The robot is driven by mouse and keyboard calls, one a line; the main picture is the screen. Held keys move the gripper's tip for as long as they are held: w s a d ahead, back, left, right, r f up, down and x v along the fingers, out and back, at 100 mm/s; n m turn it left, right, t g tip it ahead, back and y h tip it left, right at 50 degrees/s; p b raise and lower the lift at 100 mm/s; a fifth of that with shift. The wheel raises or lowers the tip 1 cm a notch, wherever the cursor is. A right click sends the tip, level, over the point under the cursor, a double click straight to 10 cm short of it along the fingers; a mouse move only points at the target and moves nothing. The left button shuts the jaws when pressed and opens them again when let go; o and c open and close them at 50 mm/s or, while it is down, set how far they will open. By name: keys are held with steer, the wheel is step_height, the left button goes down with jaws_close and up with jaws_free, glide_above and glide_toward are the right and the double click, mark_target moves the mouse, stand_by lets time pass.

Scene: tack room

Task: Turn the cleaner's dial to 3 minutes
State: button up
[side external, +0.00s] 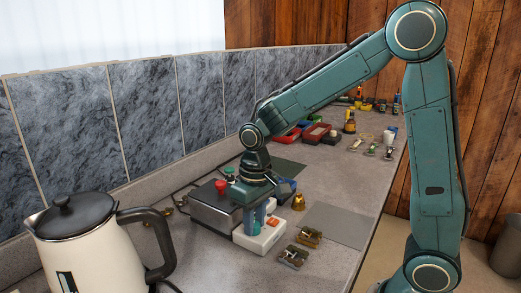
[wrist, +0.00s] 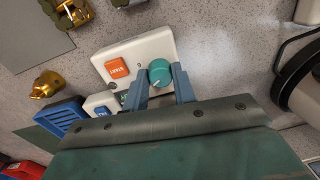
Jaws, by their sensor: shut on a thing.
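The cleaner's dial (wrist: 159,71) is a round teal knob on a white control box (wrist: 146,48), seen in the wrist view. My gripper (wrist: 160,77) has one finger on each side of the dial and is shut on it. A pale pointer mark shows at the dial's lower left edge. A "0" is printed left of the dial, and an orange button (wrist: 117,68) sits further left. The other scale marks are hidden or too small to read. In the side view my gripper (side external: 256,221) points down at the white box (side external: 262,239), and its fingers hide the dial.
A grey metal box (side external: 212,205) with a red knob stands beside the white box. A cream kettle (side external: 85,245) is at the front left. Small metal pieces (side external: 293,256) lie to the right, near a grey mat (side external: 338,225). A brass bell-shaped piece (side external: 298,202) stands behind.

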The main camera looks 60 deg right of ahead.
mark_target(257, 222)
steer(key=o, duration=1)
steer(key=shift+r, duration=0.1)
steer(key=r, duration=1.3)
steer(key=shift+d+r, duration=0.35)
steer(key=shift+s, duration=0.1)
steer(key=s+t, duration=0.2)
steer(key=s, duration=0.3)
steer(key=s+d+f+t, duration=0.1)
steer(key=s, duration=0.5)
steer(key=s+d+t, duration=0.1)
steer(key=s+t, duration=0.1)
steer(key=s, duration=0.4)
steer(key=shift+f+n+t+h, duration=0.3)
steer(key=shift+n, duration=0.1)
